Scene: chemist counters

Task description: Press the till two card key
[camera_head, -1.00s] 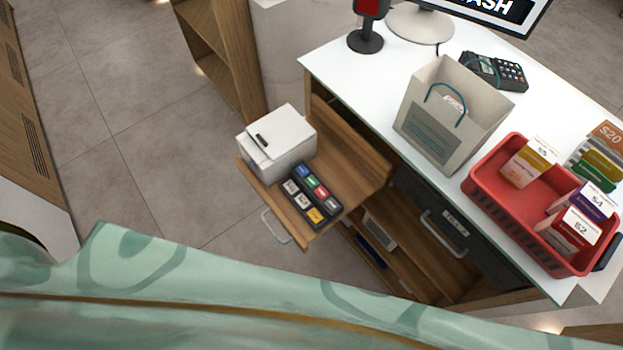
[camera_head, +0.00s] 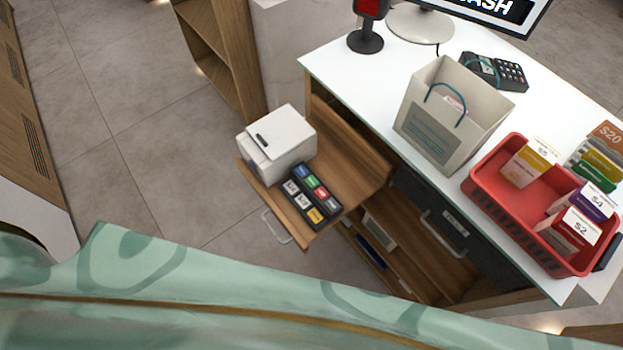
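A small dark keypad (camera_head: 313,196) with several coloured keys lies in a pulled-out wooden drawer (camera_head: 350,172) below the counter. Its keys are blue, green, red, white or grey and orange. The key labels are too small to read, so I cannot tell which is the card key. A white box-shaped printer (camera_head: 280,143) stands beside the keypad in the same drawer. A dark drawer front (camera_head: 452,228) with a till label, its number unclear, is shut to the right. Neither of my grippers is in view.
The white counter (camera_head: 345,75) holds a paper bag (camera_head: 450,115), a red basket (camera_head: 505,200) with boxes, a card terminal (camera_head: 495,72), a red-faced scanner on a stand (camera_head: 368,35) and a monitor (camera_head: 500,12). Green patterned cloth (camera_head: 200,285) fills the bottom. Floor left of the drawer is clear.

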